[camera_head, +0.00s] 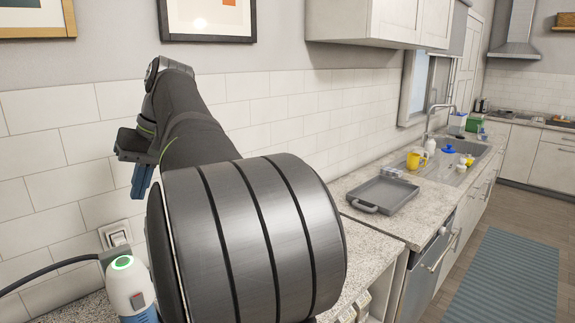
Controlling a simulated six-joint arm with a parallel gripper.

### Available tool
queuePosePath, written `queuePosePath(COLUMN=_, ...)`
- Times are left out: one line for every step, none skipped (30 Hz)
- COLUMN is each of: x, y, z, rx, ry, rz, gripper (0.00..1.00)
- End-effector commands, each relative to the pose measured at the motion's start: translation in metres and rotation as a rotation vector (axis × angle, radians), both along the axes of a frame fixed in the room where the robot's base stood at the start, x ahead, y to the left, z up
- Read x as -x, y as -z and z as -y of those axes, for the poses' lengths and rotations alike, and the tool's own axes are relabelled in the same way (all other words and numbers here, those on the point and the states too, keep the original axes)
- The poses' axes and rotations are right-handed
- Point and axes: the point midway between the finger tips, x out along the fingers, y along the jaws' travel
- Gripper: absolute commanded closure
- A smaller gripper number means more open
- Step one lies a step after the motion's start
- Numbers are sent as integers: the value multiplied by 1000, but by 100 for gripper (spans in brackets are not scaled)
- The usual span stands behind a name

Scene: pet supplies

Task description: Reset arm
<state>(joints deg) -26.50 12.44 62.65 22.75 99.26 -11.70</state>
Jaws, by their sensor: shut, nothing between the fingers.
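My arm rises in the left of the head view and is folded up beside the white tiled wall. Its large dark rounded link fills the lower middle and hides part of the counter. My gripper (141,179) is at the left, raised in front of the tiles, with its blue-grey fingers pointing down. The fingers are shut and hold nothing.
A grey tray (396,193) lies empty on the counter (350,247). A yellow mug (413,160) stands beyond it, near the sink with several small items. A white device (131,291) with a green-lit top stands at lower left. The floor at right has a blue rug (508,275).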

Motion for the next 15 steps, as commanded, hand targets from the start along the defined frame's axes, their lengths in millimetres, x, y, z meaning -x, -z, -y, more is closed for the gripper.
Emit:
queuePosePath(x=-2, y=-9, z=3, rx=-1, ry=1, rz=2, gripper=100)
queuePosePath(x=-2, y=-14, z=5, rx=-1, ry=1, rz=2, gripper=100)
queuePosePath(x=-3, y=-20, z=8, rx=-1, ry=1, rz=2, gripper=100)
queuePosePath(x=-2, y=-23, z=10, rx=0, ry=2, rz=3, gripper=100)
queuePosePath(x=2, y=-21, z=9, rx=1, ry=8, rz=11, gripper=100)
queuePosePath(x=6, y=-19, z=9, rx=3, ry=16, rz=19, gripper=100)
queuePosePath(x=7, y=-18, z=9, rx=4, ry=23, rz=27, gripper=100)
queuePosePath(x=9, y=-17, z=9, rx=6, ry=28, rz=33, gripper=100)
queuePosePath(x=11, y=-16, z=9, rx=6, ry=35, rz=42, gripper=100)
queuePosePath(x=13, y=-16, z=9, rx=6, ry=40, rz=49, gripper=100)
queuePosePath(x=15, y=-15, z=9, rx=7, ry=45, rz=53, gripper=100)
queuePosePath(x=16, y=-14, z=10, rx=7, ry=50, rz=61, gripper=100)
queuePosePath(x=18, y=-13, z=10, rx=7, ry=55, rz=66, gripper=100)
queuePosePath(x=19, y=-13, z=10, rx=8, ry=58, rz=70, gripper=100)
queuePosePath(x=20, y=-12, z=10, rx=9, ry=62, rz=74, gripper=100)
